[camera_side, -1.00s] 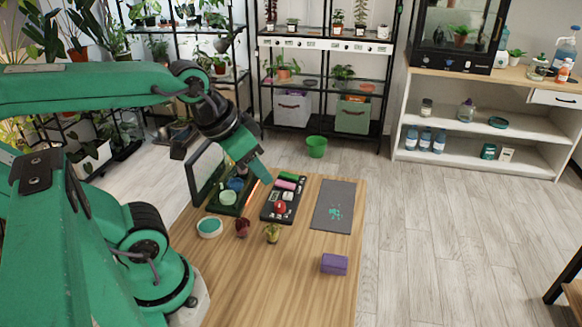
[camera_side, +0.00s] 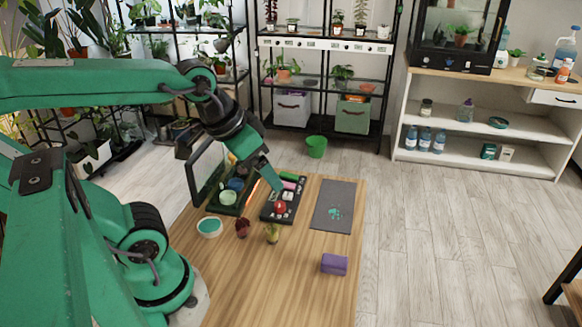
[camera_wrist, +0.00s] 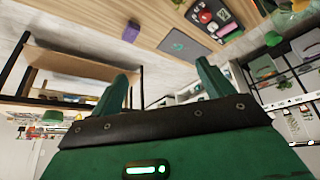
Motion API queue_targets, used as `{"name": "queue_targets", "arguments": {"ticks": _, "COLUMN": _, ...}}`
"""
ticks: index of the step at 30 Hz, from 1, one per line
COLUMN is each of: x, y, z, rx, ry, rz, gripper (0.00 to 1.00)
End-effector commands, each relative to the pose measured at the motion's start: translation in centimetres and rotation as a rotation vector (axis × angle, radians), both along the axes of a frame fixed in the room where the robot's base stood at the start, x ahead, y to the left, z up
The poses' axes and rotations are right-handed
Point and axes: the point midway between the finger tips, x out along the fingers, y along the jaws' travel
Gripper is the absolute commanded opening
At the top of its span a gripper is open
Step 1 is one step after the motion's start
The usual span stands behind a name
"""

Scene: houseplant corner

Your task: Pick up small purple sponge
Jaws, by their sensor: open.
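The small purple sponge (camera_side: 334,264) lies on the wooden table (camera_side: 290,290) near its right edge, in front of the grey mat. It also shows in the wrist view (camera_wrist: 131,32), on the table beyond my fingers. My gripper (camera_side: 270,184) is over the black tray at the back of the table, to the left of and behind the sponge and apart from it. In the wrist view the two green fingers of my gripper (camera_wrist: 165,90) stand wide apart with nothing between them.
The black tray (camera_side: 264,213) holds a red round item and several small blocks. The grey mat (camera_side: 344,188) lies to its right. The table around the sponge is clear.

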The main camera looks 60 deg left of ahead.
Motion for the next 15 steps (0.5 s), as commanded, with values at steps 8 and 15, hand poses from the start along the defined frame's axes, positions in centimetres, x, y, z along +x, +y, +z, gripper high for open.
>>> {"name": "queue_targets", "arguments": {"ticks": 8, "x": 2.8, "y": -1.1, "z": -1.3, "rx": -0.066, "ry": 0.085, "rz": 0.105, "gripper": 0.8}}
{"name": "queue_targets", "arguments": {"ticks": 15, "x": 5.7, "y": -2.6, "z": -3.4, "rx": -0.123, "ry": 0.177, "rz": 0.237, "gripper": 0.8}}
